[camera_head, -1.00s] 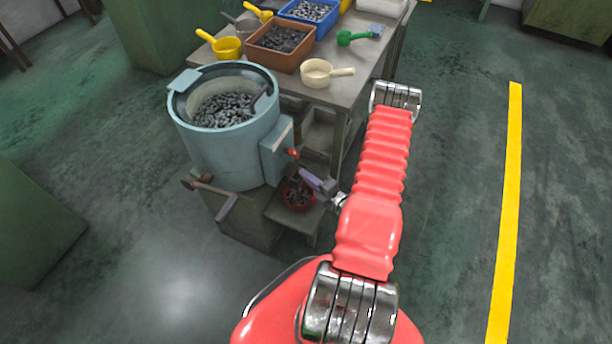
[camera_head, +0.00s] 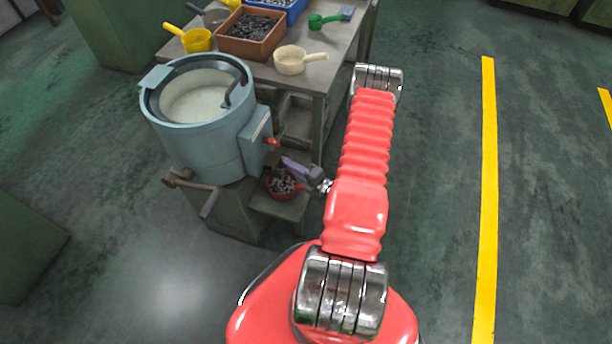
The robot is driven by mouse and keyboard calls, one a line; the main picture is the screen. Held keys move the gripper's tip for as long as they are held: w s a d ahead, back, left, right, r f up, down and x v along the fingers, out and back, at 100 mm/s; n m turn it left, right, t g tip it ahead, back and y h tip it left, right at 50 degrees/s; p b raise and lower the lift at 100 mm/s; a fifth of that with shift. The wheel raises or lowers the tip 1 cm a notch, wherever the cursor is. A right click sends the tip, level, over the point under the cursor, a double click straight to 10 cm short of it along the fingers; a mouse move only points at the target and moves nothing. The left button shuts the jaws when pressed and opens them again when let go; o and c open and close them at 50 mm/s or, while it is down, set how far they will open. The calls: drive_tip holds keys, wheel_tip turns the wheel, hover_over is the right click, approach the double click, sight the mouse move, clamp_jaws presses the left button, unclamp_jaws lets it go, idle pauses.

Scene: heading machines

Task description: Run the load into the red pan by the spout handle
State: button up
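A blue-grey round drum (camera_head: 205,140) stands on a dark stand; its pale inside looks empty. A box on its right side carries a small red knob (camera_head: 272,142). Below it a dark brown spout (camera_head: 271,163) is partly hidden. The red pan (camera_head: 283,189) sits on a low shelf under the spout and holds small grey pieces. My purple gripper (camera_head: 287,163) reaches in from the right, with its tips close to the spout, above the pan. The tips are too small to tell whether they are shut on the spout handle.
A crank (camera_head: 197,187) sticks out at the drum's lower front. Behind, a table (camera_head: 335,72) bears a brown bin (camera_head: 253,47) of dark pieces, a blue bin, a cream pan (camera_head: 291,60), a yellow pan (camera_head: 197,40) and a green scoop (camera_head: 316,21). Floor to the right is clear.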

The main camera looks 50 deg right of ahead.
drive_tip(key=v, duration=1.3)
drive_tip(key=shift+s, duration=0.2)
idle(0.6)
